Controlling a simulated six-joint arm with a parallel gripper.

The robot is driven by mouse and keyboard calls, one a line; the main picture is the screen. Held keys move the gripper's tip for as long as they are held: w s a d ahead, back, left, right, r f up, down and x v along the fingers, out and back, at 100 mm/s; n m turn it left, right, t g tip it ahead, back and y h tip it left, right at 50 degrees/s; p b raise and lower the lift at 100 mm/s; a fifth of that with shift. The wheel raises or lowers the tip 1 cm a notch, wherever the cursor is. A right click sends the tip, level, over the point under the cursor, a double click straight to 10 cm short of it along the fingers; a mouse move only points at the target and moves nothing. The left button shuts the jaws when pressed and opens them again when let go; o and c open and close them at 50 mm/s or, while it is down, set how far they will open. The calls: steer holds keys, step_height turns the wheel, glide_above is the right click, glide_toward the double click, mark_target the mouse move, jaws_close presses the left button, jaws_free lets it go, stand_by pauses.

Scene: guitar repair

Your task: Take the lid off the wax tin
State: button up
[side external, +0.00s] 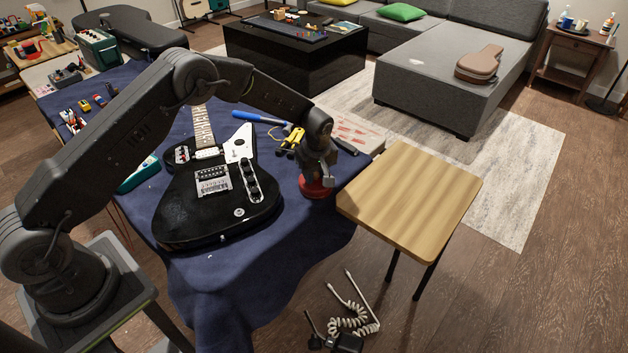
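A small round red tin (316,190), which looks like the wax tin, sits on the blue cloth (305,240) near the right edge of the table. My gripper (321,180) points down right at the top of the tin and covers part of it. One grey finger shows at the right of the gripper. I cannot tell whether the fingers touch the lid or how far apart they are. The seam between lid and tin is too small to make out.
A black electric guitar (215,192) lies left of the tin. Yellow-handled pliers (292,139), a blue-handled tool (258,117) and a pale box with red marks (350,131) lie behind it. A bare wooden stool (412,197) stands to the right.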

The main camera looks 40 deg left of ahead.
steer(key=shift+s+f, duration=0.3)
steer(key=shift+f, duration=0.15)
jaws_close()
steer(key=shift+r, duration=0.1)
step_height(320, 180, up, 4)
steer(key=shift+w+r, duration=0.15)
steer(key=shift+r, duration=0.05)
steer(key=s+a+r, duration=0.5)
steer(key=a+r, duration=0.2)
steer(key=a, duration=0.3)
steer(key=w+a+r+m, duration=0.1)
steer(key=w+a+m, duration=0.2)
steer(key=w+m, duration=0.6)
steer(key=shift+w+d+f+m+t+h, duration=0.15)
steer(key=shift+w+d+f+m, duration=0.35)
steer(key=shift+d+f, duration=1.25)
steer(key=shift+w+d+f+m+t+h, duration=0.1)
steer(key=shift+w+d+f+m, duration=0.15)
steer(key=shift+w+d+f, duration=1)
steer(key=shift+w+d+f+m+t+h, duration=0.15)
steer(key=shift+d+f+m, duration=0.2)
steer(key=shift+d+f, duration=1.9)
steer(key=shift+a+f, duration=0.1)
steer(key=shift+f, duration=0.1)
steer(key=shift+f, duration=0.35)
